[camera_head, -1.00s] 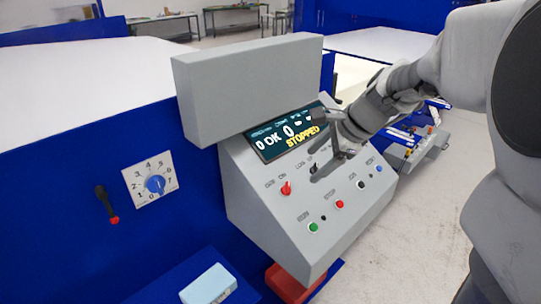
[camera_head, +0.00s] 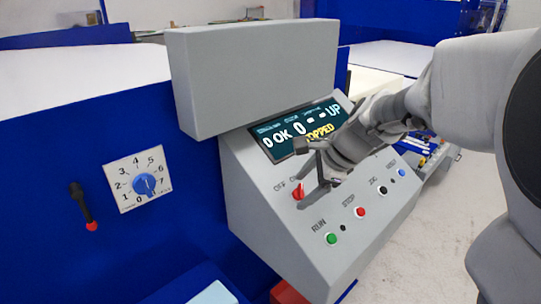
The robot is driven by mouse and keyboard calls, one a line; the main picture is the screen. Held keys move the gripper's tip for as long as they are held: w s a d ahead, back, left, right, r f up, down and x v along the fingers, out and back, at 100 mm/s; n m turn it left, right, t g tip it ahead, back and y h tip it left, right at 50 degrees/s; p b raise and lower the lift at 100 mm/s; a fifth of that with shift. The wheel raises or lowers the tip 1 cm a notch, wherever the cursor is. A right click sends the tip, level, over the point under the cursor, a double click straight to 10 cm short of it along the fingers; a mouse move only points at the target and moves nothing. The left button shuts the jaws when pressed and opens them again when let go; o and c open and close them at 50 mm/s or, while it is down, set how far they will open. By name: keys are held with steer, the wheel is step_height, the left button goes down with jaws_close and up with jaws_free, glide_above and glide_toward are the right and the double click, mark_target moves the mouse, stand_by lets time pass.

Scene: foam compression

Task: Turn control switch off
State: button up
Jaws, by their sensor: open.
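The control switch is a red rotary knob (camera_head: 298,191) on the sloped grey control panel (camera_head: 258,217), below the display. The label OFF shows to its left; the label on its other side is partly hidden by my gripper. My gripper (camera_head: 312,171) is open, just right of and above the red knob, with its fingers over the panel. It holds nothing, and I cannot tell whether a finger touches the knob. The display (camera_head: 283,135) reads 0, OK, 0, UP and part of STOPPED, partly covered by my gripper.
Below the knob are a green RUN button (camera_head: 331,238), a red STOP button (camera_head: 360,211), a black button (camera_head: 382,190) and a blue button (camera_head: 401,172). A numbered blue dial (camera_head: 145,184) and a black lever with a red end (camera_head: 84,207) are on the blue wall at left.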

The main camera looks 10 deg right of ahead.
steer(key=shift+f, duration=0.15)
jaws_close()
stand_by(0.4)
